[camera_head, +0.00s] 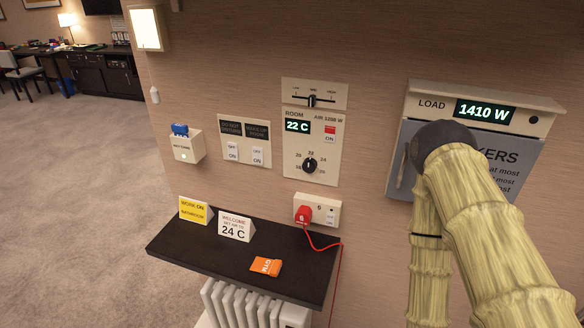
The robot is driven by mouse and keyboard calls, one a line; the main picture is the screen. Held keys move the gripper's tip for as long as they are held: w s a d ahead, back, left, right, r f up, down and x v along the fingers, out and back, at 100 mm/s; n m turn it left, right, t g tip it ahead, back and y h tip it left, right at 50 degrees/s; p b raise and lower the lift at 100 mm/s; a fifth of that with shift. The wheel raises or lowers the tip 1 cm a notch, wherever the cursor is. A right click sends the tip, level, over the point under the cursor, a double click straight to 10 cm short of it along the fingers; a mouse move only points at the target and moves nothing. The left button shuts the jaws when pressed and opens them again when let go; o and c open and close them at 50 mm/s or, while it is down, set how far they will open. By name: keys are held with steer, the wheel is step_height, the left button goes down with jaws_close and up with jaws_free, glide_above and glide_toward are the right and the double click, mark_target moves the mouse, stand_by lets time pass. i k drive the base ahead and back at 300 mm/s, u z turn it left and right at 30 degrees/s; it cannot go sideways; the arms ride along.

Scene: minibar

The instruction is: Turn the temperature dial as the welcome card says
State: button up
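The temperature dial (309,165) is a round black knob low on the pale ROOM panel (298,177) on the wall. Its white mark points about straight up, near the 22 on the scale. The panel's display (297,126) reads 22 C. The welcome card (235,228) stands on the dark shelf and reads 24 C in large type; its smaller line looks like "set air to". My arm bends at the right of the view, in front of the breaker box, and runs down out of the picture. My gripper is not in view.
The dark shelf (180,246) juts out below the dial, with a yellow card (195,210) and an orange tag (266,267). A red plug (303,214) with a hanging cord sits below the panel. A breaker box (399,170) reads 1410 W. Open floor lies left.

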mark_target(309, 165)
steer(key=z, duration=1.2)
steer(key=k, duration=1.2)
steer(key=u, duration=1.8)
steer(key=i, duration=0.5)
steer(key=z, duration=0.05)
